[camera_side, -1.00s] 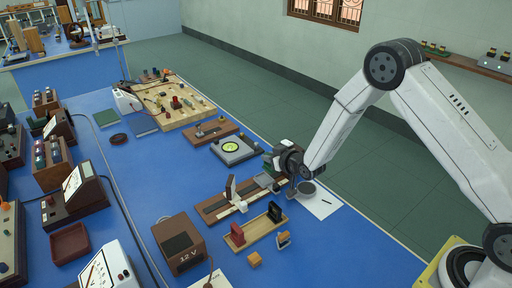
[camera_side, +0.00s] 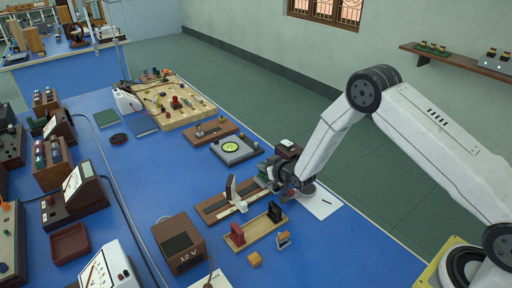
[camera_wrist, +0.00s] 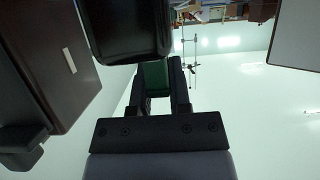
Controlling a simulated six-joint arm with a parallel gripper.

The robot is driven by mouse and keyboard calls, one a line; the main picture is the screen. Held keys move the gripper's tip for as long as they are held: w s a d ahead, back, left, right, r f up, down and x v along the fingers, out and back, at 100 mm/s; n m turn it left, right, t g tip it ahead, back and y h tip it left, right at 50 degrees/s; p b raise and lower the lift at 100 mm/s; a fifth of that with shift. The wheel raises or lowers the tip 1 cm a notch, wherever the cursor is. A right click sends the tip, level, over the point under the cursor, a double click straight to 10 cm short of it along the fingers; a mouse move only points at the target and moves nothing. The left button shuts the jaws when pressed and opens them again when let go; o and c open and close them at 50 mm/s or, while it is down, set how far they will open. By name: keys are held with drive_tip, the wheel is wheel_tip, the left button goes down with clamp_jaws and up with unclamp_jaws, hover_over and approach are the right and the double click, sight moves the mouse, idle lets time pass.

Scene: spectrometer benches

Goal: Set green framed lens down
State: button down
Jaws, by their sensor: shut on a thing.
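My gripper (camera_wrist: 163,95) is shut on the green framed lens (camera_wrist: 154,76), whose green part shows between the dark fingers in the wrist view. In the side view my gripper (camera_side: 277,187) is low over the blue bench, at the far right end of the long brown rail (camera_side: 213,208). The lens is mostly hidden there by the gripper, and I cannot tell whether it touches anything below. A wooden rack (camera_side: 257,229) with a red framed piece (camera_side: 237,235) and a black framed piece (camera_side: 274,211) stands in front of the gripper.
A white upright piece (camera_side: 231,187) stands on the rail. A 12 V box (camera_side: 181,244), a small wooden block (camera_side: 254,259) and a small framed piece (camera_side: 284,240) are nearer.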

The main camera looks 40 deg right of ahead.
drive_tip(key=shift+f, duration=0.4)
drive_tip(key=c, duration=0.6)
unclamp_jaws()
drive_tip(key=shift+s+r, duration=0.1)
drive_tip(key=shift+v, duration=3.8)
drive_tip(key=shift+a, duration=0.1)
drive_tip(key=shift+r, duration=0.1)
